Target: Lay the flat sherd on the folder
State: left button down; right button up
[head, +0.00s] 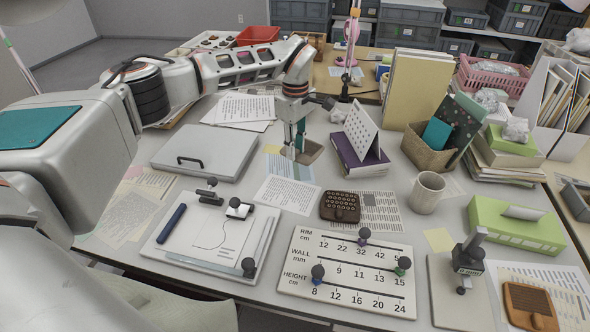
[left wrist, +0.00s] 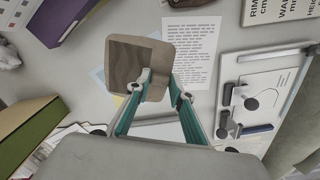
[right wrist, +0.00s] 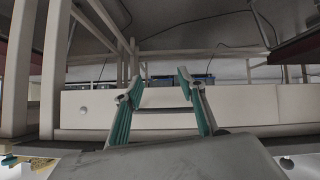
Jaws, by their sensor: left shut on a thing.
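The flat sherd (left wrist: 130,62) is a grey-brown, roughly square plate with rounded corners in the left wrist view. In the head view the sherd (head: 311,152) shows beside the fingertips. My left gripper (head: 295,149) is shut on its edge, pointing down over the table's middle. A light-blue flat sheet (head: 291,167), possibly the folder, lies under and in front of the sherd, partly hidden by it. I cannot tell whether the sherd touches it. My right gripper (right wrist: 158,85) is open and empty in the right wrist view; it is outside the head view.
A grey case (head: 205,152) with a black handle lies left of the gripper. A purple book (head: 360,157) with a standing card is close on the right. A printed page (head: 287,194) and a dark brown studded piece (head: 340,207) lie in front.

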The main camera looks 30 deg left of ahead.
aim_at(295, 178)
pick_arm(q)
notch_tip(295, 178, down, 8)
jog(key=shift+w+f+b, duration=0.1)
jog(key=shift+b, duration=0.35)
jog(key=c, duration=2.2)
grip_release()
jog(key=shift+f, duration=0.1)
jog(key=o, duration=0.4)
